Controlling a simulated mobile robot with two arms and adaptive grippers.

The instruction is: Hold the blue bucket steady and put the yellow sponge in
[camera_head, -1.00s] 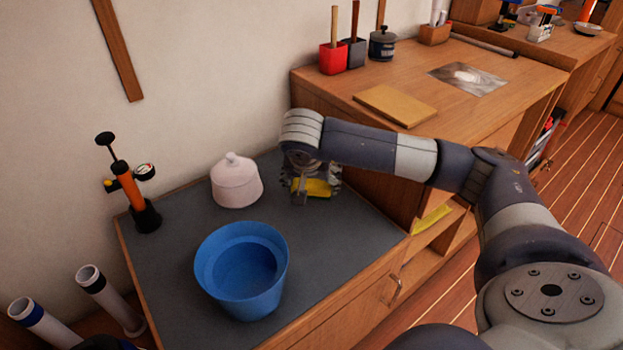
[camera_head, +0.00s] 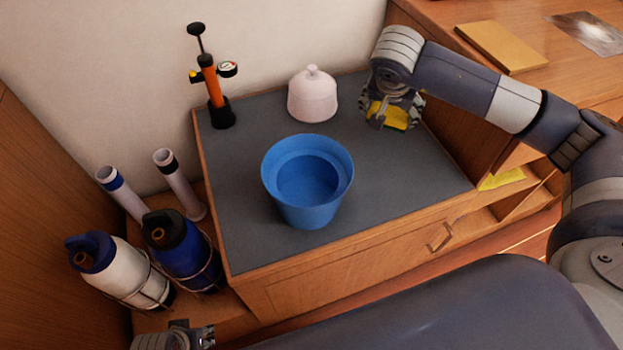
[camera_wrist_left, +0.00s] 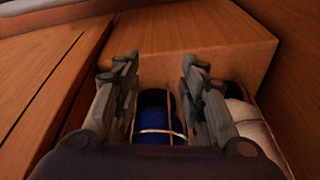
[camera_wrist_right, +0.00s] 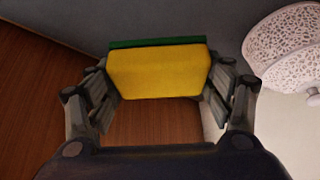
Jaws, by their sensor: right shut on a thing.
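The blue bucket (camera_head: 308,210) stands upright on the dark grey counter top and looks empty. The yellow sponge (camera_wrist_right: 160,72), with a green layer on its far side, is between the fingers of my right gripper (camera_wrist_right: 160,88). In the head view the sponge (camera_head: 392,115) and right gripper (camera_head: 390,112) are at the back right of the counter, beyond and right of the bucket. My left gripper (camera_wrist_left: 160,75) is open and empty, low at the front left and apart from the bucket. In the head view only part of it shows at the bottom edge.
A white lidded jar (camera_head: 312,97) stands behind the bucket, left of the right gripper. An orange pump (camera_head: 212,88) stands at the back left corner. Bottles (camera_head: 185,250) and white tubes (camera_head: 178,183) are left of the counter (camera_head: 400,180). Grey surface around the bucket is clear.

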